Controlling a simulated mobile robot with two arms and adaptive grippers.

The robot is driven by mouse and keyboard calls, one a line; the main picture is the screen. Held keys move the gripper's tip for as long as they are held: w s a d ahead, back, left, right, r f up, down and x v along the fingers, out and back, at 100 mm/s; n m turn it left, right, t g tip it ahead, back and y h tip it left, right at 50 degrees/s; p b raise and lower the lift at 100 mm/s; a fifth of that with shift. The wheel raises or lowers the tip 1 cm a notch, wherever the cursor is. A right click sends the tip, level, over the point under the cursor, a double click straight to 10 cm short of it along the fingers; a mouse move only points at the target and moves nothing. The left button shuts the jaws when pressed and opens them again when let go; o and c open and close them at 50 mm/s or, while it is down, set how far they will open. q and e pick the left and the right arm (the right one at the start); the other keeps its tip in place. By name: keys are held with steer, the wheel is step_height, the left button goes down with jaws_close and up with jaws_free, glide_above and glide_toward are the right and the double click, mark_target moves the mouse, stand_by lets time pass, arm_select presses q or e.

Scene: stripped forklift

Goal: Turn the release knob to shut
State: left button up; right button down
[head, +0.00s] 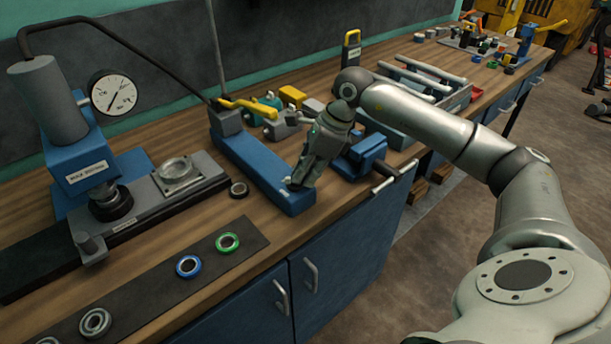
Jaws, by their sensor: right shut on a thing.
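A long blue hand pump (252,164) lies on the workbench with a yellow-gripped lever (245,105) at its far end. My right gripper (296,183) comes down over the near end of the pump. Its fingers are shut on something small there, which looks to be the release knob. The fingers hide the knob, so I cannot tell how far it is turned. My left gripper is not in view.
A blue press with a round gauge (114,92) stands at the left. A dark mat (140,298) holds green, blue and grey rings. A blue vise (362,155) sits close to the right of my right gripper. Cabinet doors (345,245) lie below the bench's front edge.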

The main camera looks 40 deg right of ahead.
steer(key=m+b, duration=0.1)
steer(key=m, duration=0.1)
steer(key=m+t+h, duration=0.1)
steer(key=a+m+b, duration=0.1)
steer(key=m, duration=0.1)
steer(key=shift+s+m+h+b, duration=0.3)
steer(key=shift+s+h+b, duration=0.05)
steer(key=shift+h, duration=0.05)
steer(key=shift+s+a+m+t+h+b, duration=0.15)
steer(key=shift+m+h+b, duration=0.1)
steer(key=shift+m, duration=0.45)
steer(key=shift+w+a+m+t+h+b, duration=0.1)
steer(key=shift+m+h+b, duration=0.2)
steer(key=shift+m, duration=0.4)
steer(key=shift+s+a+m+t+h+b, duration=0.15)
steer(key=shift+m+h+b, duration=0.1)
steer(key=shift+m, duration=0.45)
steer(key=shift+w, duration=0.1)
steer(key=c, duration=1.6)
jaws_free()
steer(key=shift+o, duration=0.2)
